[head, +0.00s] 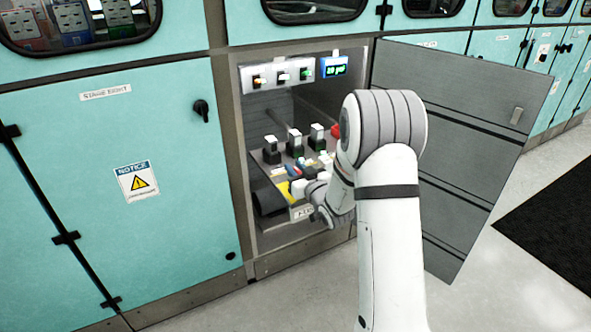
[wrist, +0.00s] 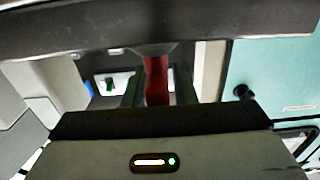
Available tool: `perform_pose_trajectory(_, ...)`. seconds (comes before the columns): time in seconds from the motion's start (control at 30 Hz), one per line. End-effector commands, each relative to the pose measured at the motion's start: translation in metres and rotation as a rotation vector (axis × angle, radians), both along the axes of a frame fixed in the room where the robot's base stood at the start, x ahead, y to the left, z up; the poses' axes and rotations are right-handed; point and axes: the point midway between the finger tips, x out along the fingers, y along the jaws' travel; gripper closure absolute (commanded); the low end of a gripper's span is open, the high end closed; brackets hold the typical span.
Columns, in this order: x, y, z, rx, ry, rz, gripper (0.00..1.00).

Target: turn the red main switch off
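A red part (head: 335,131), likely the red main switch, shows inside the open cabinet, mostly hidden behind my arm. In the wrist view a red handle (wrist: 157,80) stands upright at the centre, between a dark bar above and a grey body with a lit indicator below. Dark pieces flank it on both sides.
The grey cabinet door (head: 462,125) is open to the right. A closed teal door (head: 150,170) is left. Free floor (head: 520,280) lies right.

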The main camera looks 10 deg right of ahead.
Motion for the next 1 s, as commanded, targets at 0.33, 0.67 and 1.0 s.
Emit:
perform_pose_trajectory(0.33, -0.0002, -0.0005, 0.0, 0.0, 0.0, 0.0, 1.0)
perform_pose_trajectory(0.67, -0.0004, 0.0004, -0.0022, -0.001, 0.0, -0.03, 1.0)
perform_pose_trajectory(1.0, 0.0003, -0.0024, -0.006, 0.002, -0.001, -0.241, 1.0)
